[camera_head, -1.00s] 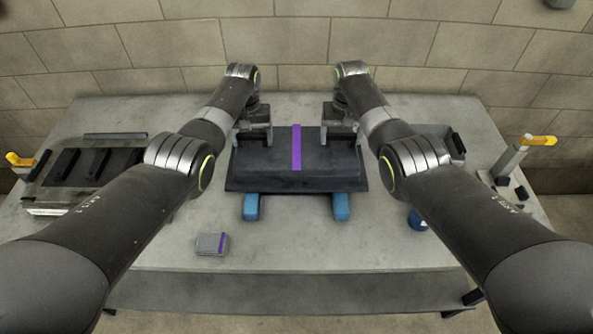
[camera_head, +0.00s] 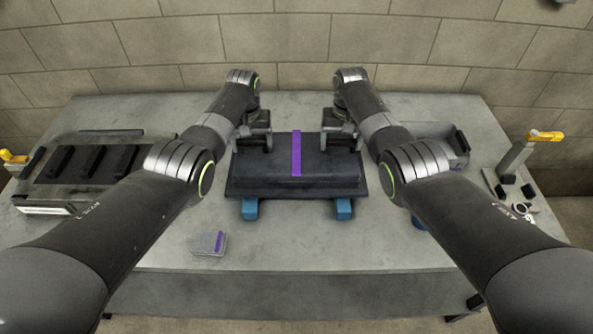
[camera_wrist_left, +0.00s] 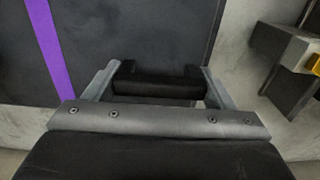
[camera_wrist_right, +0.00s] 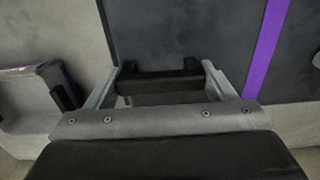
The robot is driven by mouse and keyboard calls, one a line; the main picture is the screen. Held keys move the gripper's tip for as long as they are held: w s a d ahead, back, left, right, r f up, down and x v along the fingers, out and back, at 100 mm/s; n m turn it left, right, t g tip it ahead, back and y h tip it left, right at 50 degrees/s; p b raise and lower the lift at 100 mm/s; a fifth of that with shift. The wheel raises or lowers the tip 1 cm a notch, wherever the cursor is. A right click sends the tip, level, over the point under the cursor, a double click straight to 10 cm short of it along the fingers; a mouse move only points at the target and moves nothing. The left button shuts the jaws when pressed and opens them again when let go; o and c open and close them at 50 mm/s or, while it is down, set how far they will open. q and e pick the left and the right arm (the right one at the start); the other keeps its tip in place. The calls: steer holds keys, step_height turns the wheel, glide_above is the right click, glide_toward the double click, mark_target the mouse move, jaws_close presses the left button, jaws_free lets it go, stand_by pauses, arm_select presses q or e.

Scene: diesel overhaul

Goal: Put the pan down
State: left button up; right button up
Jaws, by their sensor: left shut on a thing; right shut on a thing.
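The pan (camera_head: 265,172) is a dark, wide box-like piece with a purple stripe across its middle. It is level over two blue blocks (camera_head: 250,208) (camera_head: 343,208), whose front ends show below its near edge. I cannot tell whether it touches them. My left gripper (camera_head: 257,138) is shut on the pan's left handle, a black bar seen in the left wrist view (camera_wrist_left: 157,86). My right gripper (camera_head: 338,138) is shut on the right handle, a black bar in the right wrist view (camera_wrist_right: 158,84). The pan's underside is hidden.
A tray with dark slots (camera_head: 50,185) lies at the left of the grey table (camera_head: 300,245). A small grey block with a purple stripe (camera_head: 207,244) lies front left. A grey bin (camera_head: 448,148) and a stand with a yellow top (camera_head: 522,152) are at the right.

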arm_select(q)
steer(key=shift+w+f+b, duration=0.1)
steer(key=shift+f+b, duration=0.2)
steer(key=shift+f, duration=0.05)
arm_select(e)
steer(key=shift+w+f, duration=0.1)
steer(key=shift+f, duration=0.25)
arm_select(q)
steer(key=o, duration=1.8)
arm_select(e)
steer(key=o, duration=1.8)
arm_select(q)
steer(key=shift+o, duration=1.2)
steer(key=shift+s+r, duration=0.1)
steer(key=shift+s, duration=0.1)
arm_select(e)
steer(key=shift+o, duration=1.2)
steer(key=shift+s+r, duration=0.1)
steer(key=shift+s, duration=0.1)
arm_select(q)
steer(key=shift+w+r, duration=0.1)
steer(key=shift+r, duration=0.2)
step_height(320, 180, up, 11)
steer(key=shift+r, duration=0.15)
arm_select(e)
step_height(320, 180, up, 12)
arm_select(q)
steer(key=shift+s, duration=0.2)
